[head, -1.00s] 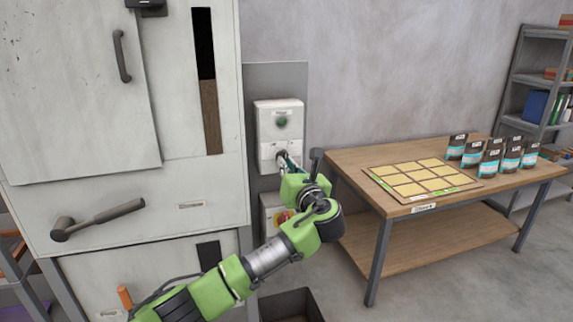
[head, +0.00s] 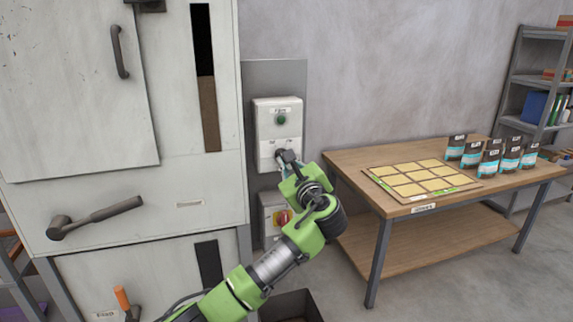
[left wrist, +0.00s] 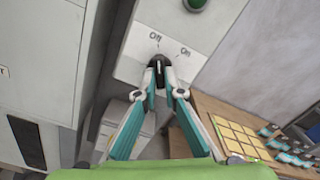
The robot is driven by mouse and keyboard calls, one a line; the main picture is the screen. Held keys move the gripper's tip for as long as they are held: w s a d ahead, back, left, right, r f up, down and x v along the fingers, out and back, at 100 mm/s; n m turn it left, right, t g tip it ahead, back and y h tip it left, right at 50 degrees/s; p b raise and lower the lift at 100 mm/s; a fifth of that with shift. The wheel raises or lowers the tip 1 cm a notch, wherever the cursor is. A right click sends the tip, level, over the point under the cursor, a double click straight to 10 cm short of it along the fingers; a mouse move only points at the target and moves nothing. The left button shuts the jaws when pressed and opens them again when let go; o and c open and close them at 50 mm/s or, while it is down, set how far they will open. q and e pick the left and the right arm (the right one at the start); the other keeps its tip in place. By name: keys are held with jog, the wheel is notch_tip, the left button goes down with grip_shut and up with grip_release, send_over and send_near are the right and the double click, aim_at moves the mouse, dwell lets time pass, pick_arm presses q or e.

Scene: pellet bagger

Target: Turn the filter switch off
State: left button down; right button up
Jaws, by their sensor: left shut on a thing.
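The filter switch box (head: 263,135) is a pale box on a grey wall panel, with a green lamp (head: 281,119) near its top. In the left wrist view its black switch knob (left wrist: 157,62) sits below the printed "Off" and "On" marks. The knob looks roughly upright, towards the "Off" side; its exact setting is hard to tell. My left gripper (left wrist: 160,72) is shut on the knob, one fingertip on each side. In the head view the left gripper (head: 284,159) covers the knob. My right gripper is not in view.
A second box with a red and yellow switch (head: 283,219) is below, partly behind my arm. The large machine cabinet (head: 120,190), with handles, stands at left. A wooden table (head: 345,160) with a grid board (head: 470,178) and several pouches (head: 490,160) stands at right.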

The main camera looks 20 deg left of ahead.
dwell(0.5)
pick_arm(q)
jog(key=c, duration=2.1)
grip_release()
jog(key=shift+c, duration=0.2)
jog(key=v, duration=1.2)
